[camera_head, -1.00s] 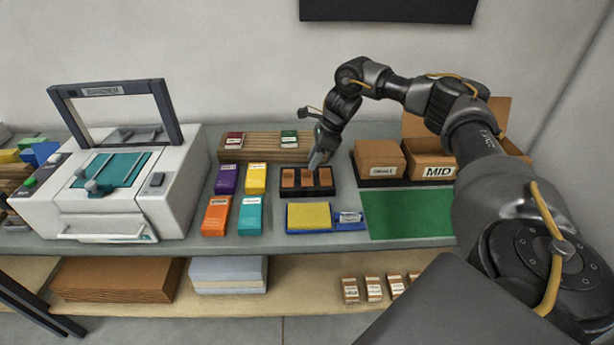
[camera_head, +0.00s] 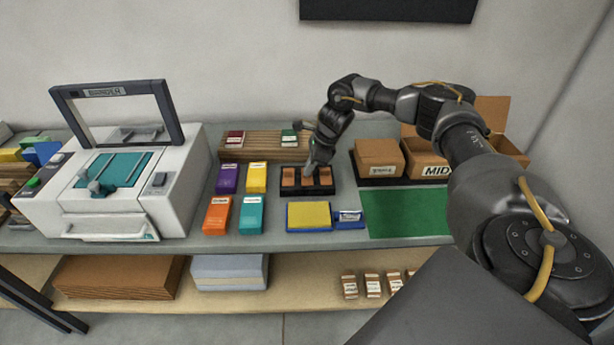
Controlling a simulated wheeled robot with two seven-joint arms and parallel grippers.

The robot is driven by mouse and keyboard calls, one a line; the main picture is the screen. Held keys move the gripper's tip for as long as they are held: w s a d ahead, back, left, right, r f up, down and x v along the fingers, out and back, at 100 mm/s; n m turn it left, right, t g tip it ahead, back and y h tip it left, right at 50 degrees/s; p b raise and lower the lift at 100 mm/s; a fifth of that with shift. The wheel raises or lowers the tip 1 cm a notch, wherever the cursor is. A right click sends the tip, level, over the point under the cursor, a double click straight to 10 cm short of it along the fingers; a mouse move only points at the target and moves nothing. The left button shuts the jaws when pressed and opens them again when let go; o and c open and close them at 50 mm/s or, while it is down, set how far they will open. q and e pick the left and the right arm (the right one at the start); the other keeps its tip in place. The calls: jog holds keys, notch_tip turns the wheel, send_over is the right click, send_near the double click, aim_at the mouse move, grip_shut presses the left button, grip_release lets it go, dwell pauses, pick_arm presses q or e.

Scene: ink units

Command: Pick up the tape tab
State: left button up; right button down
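A black tray (camera_head: 308,192) on the grey table holds a few small brown pieces (camera_head: 288,177). No label marks any of them as the tape tab, and I cannot tell for sure which thing is the tape tab. My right gripper (camera_head: 310,172) points down over the back of this tray, at its middle piece, and partly hides it. Its fingers are small and dark, so I cannot tell whether they are open or touching a piece. My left gripper is not in view.
Purple, yellow, orange and teal boxes (camera_head: 250,215) stand left of the tray. A yellow pad in a blue holder (camera_head: 309,230) lies in front. A green mat (camera_head: 403,212) and cardboard boxes (camera_head: 379,158) are right. A white machine (camera_head: 178,195) fills the left.

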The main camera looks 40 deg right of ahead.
jog(key=shift+r, duration=0.15)
jog(key=shift+r+b, duration=0.25)
jog(key=shift+b, duration=0.05)
notch_tip(320, 180, up, 3)
jog(key=shift+s+a+f+b, duration=0.1)
jog(key=shift+s+b, duration=0.05)
jog(key=shift+b, duration=0.45)
jog(key=s+a+r+b, duration=0.1)
jog(key=s+a+r, duration=0.4)
jog(key=s+r, duration=0.4)
jog(key=s, duration=0.3)
jog(key=shift+s+a+r, duration=0.15)
jog(key=shift+s+r, duration=0.05)
jog(key=shift+s, duration=0.1)
